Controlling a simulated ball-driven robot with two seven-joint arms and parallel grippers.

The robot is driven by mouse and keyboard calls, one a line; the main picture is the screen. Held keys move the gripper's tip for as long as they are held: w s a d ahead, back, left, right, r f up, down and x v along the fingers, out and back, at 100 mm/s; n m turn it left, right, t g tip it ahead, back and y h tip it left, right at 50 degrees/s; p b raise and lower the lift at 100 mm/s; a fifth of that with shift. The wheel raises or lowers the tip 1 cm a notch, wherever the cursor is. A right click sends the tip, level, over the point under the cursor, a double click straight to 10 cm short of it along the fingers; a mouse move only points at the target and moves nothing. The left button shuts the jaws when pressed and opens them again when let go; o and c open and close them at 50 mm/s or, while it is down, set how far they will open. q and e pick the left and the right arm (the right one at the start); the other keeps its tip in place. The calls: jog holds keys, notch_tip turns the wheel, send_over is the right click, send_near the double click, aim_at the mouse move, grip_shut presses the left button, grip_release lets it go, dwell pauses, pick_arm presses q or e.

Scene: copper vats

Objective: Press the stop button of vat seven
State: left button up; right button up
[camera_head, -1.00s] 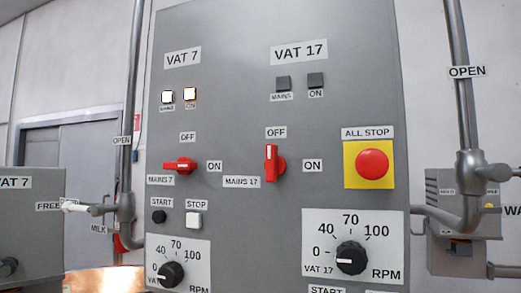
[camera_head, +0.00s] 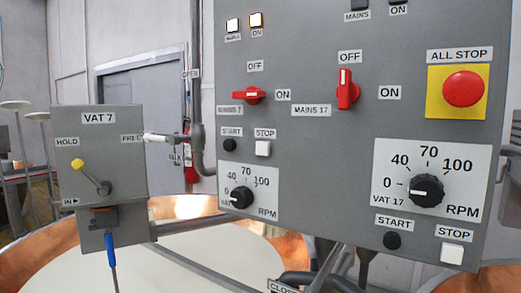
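The grey control panel (camera_head: 310,135) fills the right of the head view. On its left side is the vat 7 group. The white stop button (camera_head: 263,148) sits under a STOP label, right of the black start button (camera_head: 229,145). Below them is the vat 7 RPM knob (camera_head: 241,198). A second white stop button (camera_head: 452,252) belongs to the vat 17 group at lower right. Neither gripper is in view.
The red all-stop button (camera_head: 463,89) sits on a yellow plate at upper right. A grey VAT 7 box (camera_head: 98,165) with a yellow-tipped lever stands at left. A copper vat (camera_head: 40,250) holding pale liquid spreads below. Pipes run between box and panel.

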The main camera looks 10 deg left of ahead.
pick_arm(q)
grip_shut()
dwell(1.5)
